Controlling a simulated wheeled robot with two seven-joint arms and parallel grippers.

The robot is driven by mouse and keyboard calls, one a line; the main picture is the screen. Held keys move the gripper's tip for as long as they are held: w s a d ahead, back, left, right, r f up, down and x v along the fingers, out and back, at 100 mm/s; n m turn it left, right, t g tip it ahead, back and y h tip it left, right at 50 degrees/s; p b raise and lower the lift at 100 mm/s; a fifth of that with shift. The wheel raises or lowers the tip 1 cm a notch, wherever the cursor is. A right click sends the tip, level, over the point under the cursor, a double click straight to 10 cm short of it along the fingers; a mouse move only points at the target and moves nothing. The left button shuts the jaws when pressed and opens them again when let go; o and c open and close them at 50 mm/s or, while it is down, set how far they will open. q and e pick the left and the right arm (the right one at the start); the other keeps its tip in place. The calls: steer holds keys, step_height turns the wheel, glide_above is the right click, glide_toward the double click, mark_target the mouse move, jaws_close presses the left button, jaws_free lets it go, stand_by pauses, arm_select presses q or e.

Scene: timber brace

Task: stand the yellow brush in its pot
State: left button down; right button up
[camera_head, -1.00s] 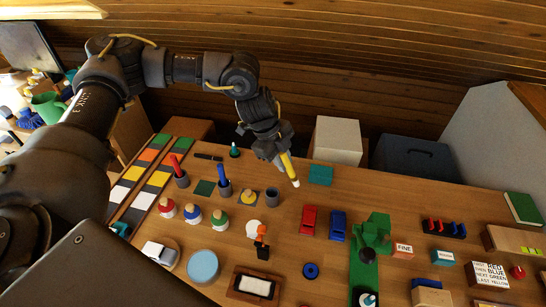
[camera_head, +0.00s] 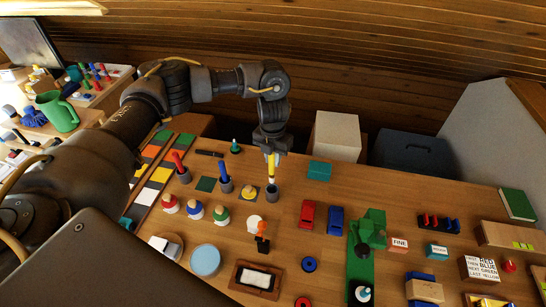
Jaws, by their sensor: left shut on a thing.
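The yellow brush (camera_head: 271,167) hangs upright in my left gripper (camera_head: 270,152), yellow part up and pale end down. My left gripper is shut on its upper part. The brush stands directly over a small dark grey pot (camera_head: 272,193) in the camera_head view. Its lower end is at the pot's mouth; I cannot tell whether it is just above or slightly inside. My right gripper is not in view.
A blue brush (camera_head: 223,172) and a red brush (camera_head: 179,162) stand in similar pots to the left. A yellow-topped piece (camera_head: 248,192) sits close beside the pot.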

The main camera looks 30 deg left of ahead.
mark_target(273, 176)
arm_select(q)
steer(key=shift+f, duration=0.15)
step_height(273, 176, down, 4)
steer(key=b, duration=0.3)
steer(key=shift+r+b, duration=0.25)
steer(key=shift+b, duration=0.1)
steer(key=shift+f+b, duration=1.95)
steer(key=shift+f, duration=0.85)
steer(key=c, duration=1.2)
jaws_free()
